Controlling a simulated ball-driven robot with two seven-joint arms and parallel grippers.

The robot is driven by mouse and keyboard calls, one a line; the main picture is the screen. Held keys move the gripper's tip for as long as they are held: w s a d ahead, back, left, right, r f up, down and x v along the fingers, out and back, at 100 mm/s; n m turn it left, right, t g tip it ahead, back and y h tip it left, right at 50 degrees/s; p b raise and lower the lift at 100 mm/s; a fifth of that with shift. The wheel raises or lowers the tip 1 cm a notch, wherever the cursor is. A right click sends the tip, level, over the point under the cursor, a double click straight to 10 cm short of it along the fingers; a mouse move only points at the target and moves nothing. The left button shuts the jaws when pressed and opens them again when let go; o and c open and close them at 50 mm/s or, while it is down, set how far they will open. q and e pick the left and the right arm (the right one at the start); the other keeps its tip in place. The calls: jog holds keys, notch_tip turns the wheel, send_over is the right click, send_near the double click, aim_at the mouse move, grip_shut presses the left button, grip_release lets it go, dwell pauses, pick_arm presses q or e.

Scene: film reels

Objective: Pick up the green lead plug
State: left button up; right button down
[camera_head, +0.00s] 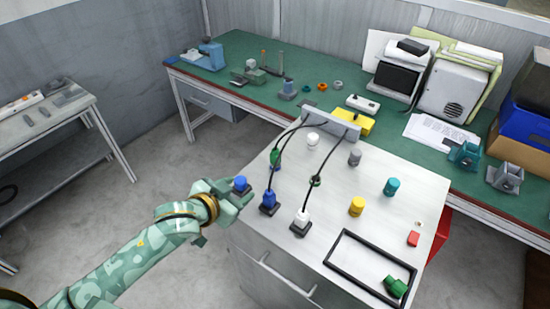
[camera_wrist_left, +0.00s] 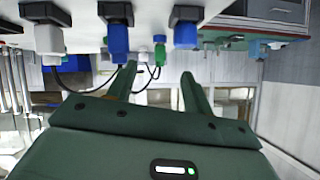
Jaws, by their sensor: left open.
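The green lead plug (camera_head: 275,157) stands toward the back left of the white cabinet top (camera_head: 330,210), with a black cable on it. In the left wrist view, which looks upside down, the green lead plug (camera_wrist_left: 160,54) shows beyond the gap between my fingers. My left gripper (camera_head: 240,195) is at the cabinet's left edge, in front of the green lead plug and apart from it. In the left wrist view the left gripper (camera_wrist_left: 154,80) is open, with nothing between its fingers. My right gripper is not in view.
A blue plug (camera_head: 240,184) on a dark base is close by my left gripper. A blue lead plug (camera_head: 269,199) and a white lead plug (camera_head: 302,218) stand to the right, with black cables crossing behind. A black frame (camera_head: 345,273) holds another green piece (camera_head: 396,287).

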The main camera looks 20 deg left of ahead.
pick_arm(q)
jog(key=n+t+h, duration=0.1)
jog(key=h, duration=0.1)
send_near(275, 154)
jog(key=b+x, duration=0.1)
jog(key=x, duration=0.1)
jog(key=b+x, duration=0.2)
jog(key=x, duration=0.1)
jog(key=shift+w+a, duration=0.15)
jog(key=shift+w, duration=0.15)
jog(key=b+x, duration=0.2)
jog(key=x, duration=0.3)
jog(key=shift+f, duration=0.25)
jog(key=shift+r, duration=0.15)
jog(key=shift+c, duration=1.2)
jog(key=c, duration=0.8)
